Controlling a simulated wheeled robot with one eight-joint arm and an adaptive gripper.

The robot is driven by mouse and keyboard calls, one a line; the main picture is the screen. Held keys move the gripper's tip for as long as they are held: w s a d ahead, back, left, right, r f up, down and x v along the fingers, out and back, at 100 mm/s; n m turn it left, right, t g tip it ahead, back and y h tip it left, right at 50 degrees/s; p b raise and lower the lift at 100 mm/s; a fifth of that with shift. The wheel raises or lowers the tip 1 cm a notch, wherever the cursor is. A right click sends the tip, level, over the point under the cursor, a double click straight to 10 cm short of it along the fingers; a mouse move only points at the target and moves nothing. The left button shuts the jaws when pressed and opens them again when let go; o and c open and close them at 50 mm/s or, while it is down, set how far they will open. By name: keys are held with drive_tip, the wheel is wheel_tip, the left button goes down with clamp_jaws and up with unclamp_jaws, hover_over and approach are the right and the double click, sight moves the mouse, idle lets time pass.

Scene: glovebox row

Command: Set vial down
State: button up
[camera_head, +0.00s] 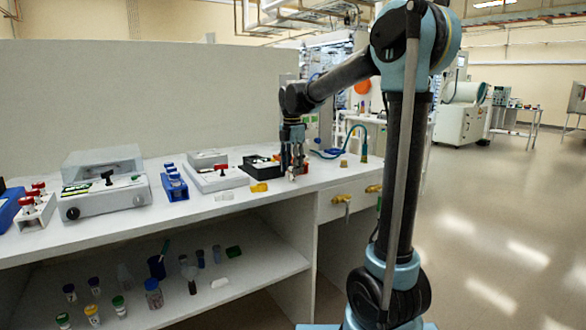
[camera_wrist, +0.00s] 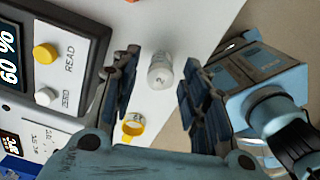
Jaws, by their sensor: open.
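A small clear vial with a pale top (camera_wrist: 160,72) stands on the white bench in the wrist view. It also shows small below my gripper in the head view (camera_head: 292,176). My gripper (camera_wrist: 158,82) is open, with one finger on each side of the vial and a visible gap to each. In the head view my gripper (camera_head: 293,163) is low over the bench near its right end. Whether the fingers touch the vial lower down is hard to tell.
A dark meter (camera_wrist: 65,45) with READ and ZERO buttons is close on the left. A yellow ring-shaped piece (camera_wrist: 133,124) lies near my gripper. The bench edge is close on the right. A blue rack (camera_head: 174,186) and a balance (camera_head: 105,190) stand farther left.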

sight(292, 167)
wheel_tip(292, 167, up, 12)
drive_tip(key=s+d+f+m+t, duration=0.1)
drive_tip(key=s+d+f+m, duration=0.45)
drive_tip(key=s+d, duration=0.2)
drive_tip(key=s+d+f+m, duration=0.5)
drive_tip(key=s+d+m, duration=0.1)
drive_tip(key=s+m, duration=0.15)
drive_tip(key=s+d+f+m, duration=0.4)
drive_tip(key=s+f+m, duration=0.3)
drive_tip(key=f, duration=0.3)
drive_tip(key=s+d+f+m+t, duration=0.1)
drive_tip(key=s+d+f+m, duration=0.3)
drive_tip(key=s+f, duration=0.5)
drive_tip(key=f+m, duration=0.1)
drive_tip(key=m, duration=0.1)
drive_tip(key=shift+s+d+m, duration=0.15)
drive_tip(key=shift+s+m, duration=0.25)
